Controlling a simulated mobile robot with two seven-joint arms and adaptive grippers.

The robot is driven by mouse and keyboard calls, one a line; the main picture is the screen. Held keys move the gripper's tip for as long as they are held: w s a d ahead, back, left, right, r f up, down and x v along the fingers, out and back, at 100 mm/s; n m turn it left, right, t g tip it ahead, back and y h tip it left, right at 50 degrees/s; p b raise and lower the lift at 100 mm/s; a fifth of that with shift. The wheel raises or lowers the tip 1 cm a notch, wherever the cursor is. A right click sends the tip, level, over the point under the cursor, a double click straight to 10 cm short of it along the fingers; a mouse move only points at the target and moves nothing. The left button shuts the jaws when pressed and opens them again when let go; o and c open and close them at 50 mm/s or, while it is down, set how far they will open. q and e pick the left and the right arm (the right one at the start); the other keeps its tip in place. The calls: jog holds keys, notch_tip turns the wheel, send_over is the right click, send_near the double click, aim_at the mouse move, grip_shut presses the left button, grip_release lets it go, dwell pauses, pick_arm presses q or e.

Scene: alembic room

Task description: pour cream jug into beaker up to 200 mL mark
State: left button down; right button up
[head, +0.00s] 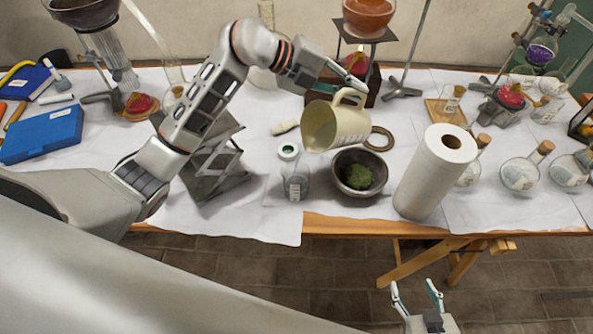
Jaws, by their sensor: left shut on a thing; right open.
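My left gripper (342,77) is shut on the cream jug (348,127) near its handle. The jug is held above the table and tilted, its open mouth facing left and down. The clear glass beaker (297,182) stands upright on the table, below and to the left of the jug's mouth. No stream is clearly visible between jug and beaker, and I cannot read the beaker's marks or its level. My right gripper (417,292) is open and empty, low in front of the table edge.
A metal bowl (341,179) with green stuff stands close right of the beaker. A paper towel roll (435,170) stands further right. Stoppered flasks (519,174) stand at right; a blue case (42,134) lies at left.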

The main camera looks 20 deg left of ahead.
pick_arm(q)
jog(key=shift+s+a+r+t+h+b, duration=0.35)
jog(key=shift+a+r+t+b, duration=0.1)
jog(key=shift+r, duration=0.1)
dwell(2.0)
